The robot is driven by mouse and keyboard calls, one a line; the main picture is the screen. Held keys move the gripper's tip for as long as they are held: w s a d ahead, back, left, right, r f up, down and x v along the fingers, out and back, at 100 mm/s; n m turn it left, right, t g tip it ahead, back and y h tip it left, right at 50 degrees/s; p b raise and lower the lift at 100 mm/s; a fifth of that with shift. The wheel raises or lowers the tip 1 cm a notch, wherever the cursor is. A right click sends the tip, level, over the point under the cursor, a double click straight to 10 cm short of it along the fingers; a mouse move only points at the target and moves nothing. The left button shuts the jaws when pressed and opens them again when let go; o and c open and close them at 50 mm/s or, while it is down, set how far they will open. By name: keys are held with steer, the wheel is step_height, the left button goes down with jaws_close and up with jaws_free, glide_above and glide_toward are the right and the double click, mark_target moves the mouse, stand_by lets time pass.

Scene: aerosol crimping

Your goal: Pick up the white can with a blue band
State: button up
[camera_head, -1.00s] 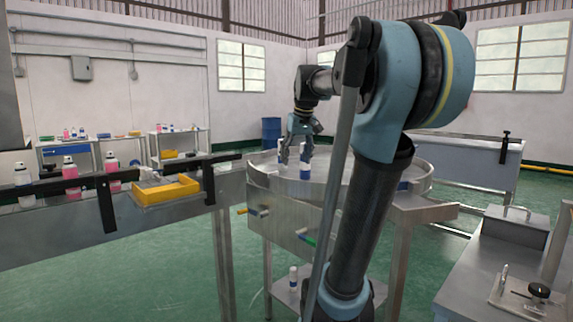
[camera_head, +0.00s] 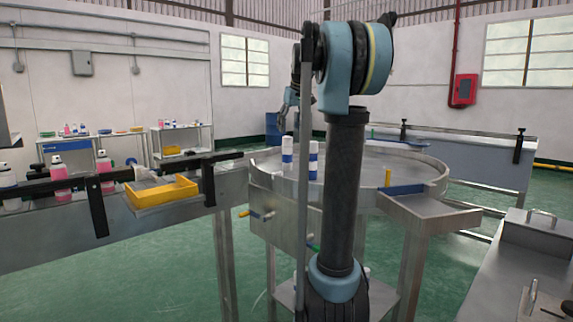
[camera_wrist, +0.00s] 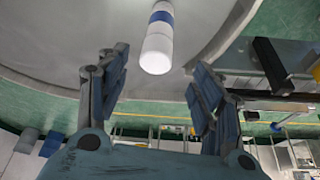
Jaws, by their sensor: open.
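Two white cans with blue bands stand upright on the round steel table in the head view: a left can (camera_head: 287,150) and a right can (camera_head: 313,158). My gripper (camera_head: 291,104) is above and beyond the cans there, partly hidden by my own arm. In the wrist view my gripper (camera_wrist: 157,85) is open, its two fingers spread wide with nothing between them. One white can with a blue band (camera_wrist: 157,45) shows ahead, roughly centred between the fingers and apart from them. I cannot tell which of the two it is.
The round table (camera_head: 405,170) has a raised rim and a bare surface around the cans. A conveyor with pink bottles (camera_head: 60,172) and a yellow tray (camera_head: 165,192) is on the left. A steel bench (camera_head: 480,262) is at the right.

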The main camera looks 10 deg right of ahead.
mark_target(287, 140)
steer(key=x, duration=0.7)
steer(key=shift+w+d+f, duration=0.1)
steer(key=shift+d+f, duration=0.05)
steer(key=shift+x, duration=2.75)
steer(key=shift+w+d, duration=0.1)
steer(key=shift+c, duration=0.5)
steer(key=c, duration=1.2)
